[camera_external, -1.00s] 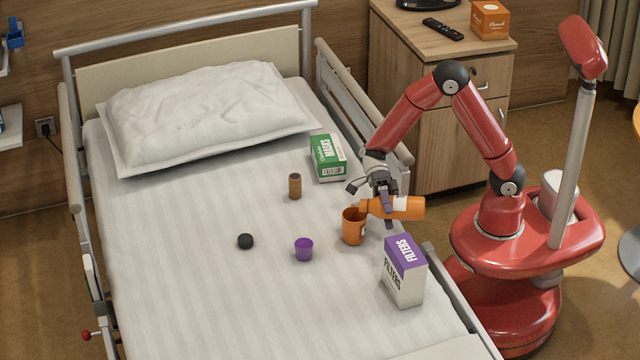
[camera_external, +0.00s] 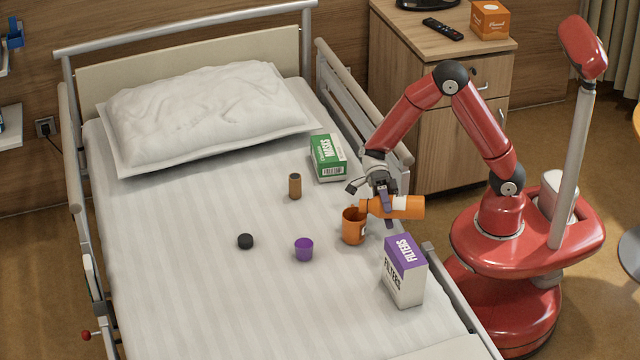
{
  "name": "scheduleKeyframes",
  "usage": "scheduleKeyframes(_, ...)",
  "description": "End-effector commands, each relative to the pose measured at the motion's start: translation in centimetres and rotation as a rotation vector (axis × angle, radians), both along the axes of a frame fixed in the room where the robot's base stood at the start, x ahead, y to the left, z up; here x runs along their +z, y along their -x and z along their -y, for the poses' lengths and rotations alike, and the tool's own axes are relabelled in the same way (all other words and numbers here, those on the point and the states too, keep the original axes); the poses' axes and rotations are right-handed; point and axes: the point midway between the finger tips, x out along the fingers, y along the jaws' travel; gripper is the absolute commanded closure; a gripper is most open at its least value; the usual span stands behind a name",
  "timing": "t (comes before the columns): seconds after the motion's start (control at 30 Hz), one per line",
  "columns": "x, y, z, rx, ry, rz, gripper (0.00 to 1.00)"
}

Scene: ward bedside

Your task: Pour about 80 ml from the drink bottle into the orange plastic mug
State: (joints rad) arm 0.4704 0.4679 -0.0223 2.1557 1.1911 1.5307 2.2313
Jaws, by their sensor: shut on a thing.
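The orange drink bottle (camera_external: 408,208) lies nearly level in the air, its neck pointing left. My gripper (camera_external: 386,207) is shut on it from above, around the part near its neck. The orange plastic mug (camera_external: 353,228) stands upright on the bed, below and to the left of the bottle. The bottle's mouth is at the mug's upper right rim. I cannot see any stream of liquid, and the level inside the mug is hidden.
A filters box (camera_external: 404,272) stands close in front of the bottle. A purple cup (camera_external: 304,249), a black round cap (camera_external: 246,241), a brown cylinder (camera_external: 295,186) and a green masks box (camera_external: 327,158) are on the bed (camera_external: 200,290). The bed's left side is clear.

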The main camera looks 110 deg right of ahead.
Motion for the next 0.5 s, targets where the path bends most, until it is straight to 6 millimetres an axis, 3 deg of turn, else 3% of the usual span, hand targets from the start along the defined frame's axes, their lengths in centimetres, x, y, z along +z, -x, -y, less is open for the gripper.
scheduleKeyframes(0.17,-0.7,0.6,-0.3,0.000,0.149,0.265,0.74)
scheduleKeyframes(0.5,-2.0,0.9,-0.5,0.000,0.195,0.348,0.74)
